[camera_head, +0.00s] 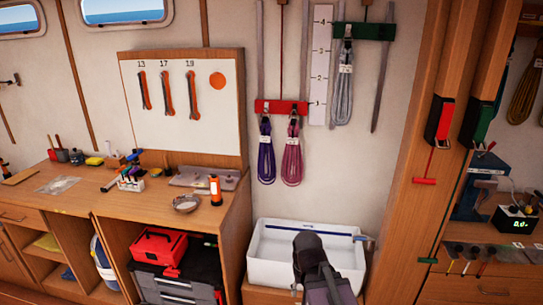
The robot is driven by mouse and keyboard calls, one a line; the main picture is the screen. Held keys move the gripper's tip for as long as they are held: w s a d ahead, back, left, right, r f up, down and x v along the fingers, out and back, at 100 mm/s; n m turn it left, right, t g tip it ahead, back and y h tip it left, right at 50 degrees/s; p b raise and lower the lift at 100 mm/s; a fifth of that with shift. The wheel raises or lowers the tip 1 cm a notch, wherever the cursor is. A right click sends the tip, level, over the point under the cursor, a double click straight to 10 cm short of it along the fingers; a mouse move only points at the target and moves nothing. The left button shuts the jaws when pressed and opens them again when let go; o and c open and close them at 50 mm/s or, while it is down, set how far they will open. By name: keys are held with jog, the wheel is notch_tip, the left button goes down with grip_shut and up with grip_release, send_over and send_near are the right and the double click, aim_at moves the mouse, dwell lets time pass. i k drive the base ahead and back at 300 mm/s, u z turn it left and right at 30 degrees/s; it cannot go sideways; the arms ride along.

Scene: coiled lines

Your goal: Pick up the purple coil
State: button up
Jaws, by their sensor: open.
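The purple coil (266,158) hangs on the left side of a red rack (281,107) on the wall. A pink coil (292,160) hangs close beside it on the right, on the same rack. Each coil has a white tag near its top. My gripper (306,240) is low in the view, in front of a white bin, below and apart from the coils. It is open, and nothing shows in it. Its fingertips are too dark and small to make out well.
The white bin (262,262) stands below the coils. A grey coil (344,90) hangs on a green rack (363,31) up to the right. The wall between coils and bin is clear.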

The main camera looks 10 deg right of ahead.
aim_at(266, 128)
jog(key=u, duration=0.1)
jog(key=i, duration=0.95)
jog(key=z, duration=0.05)
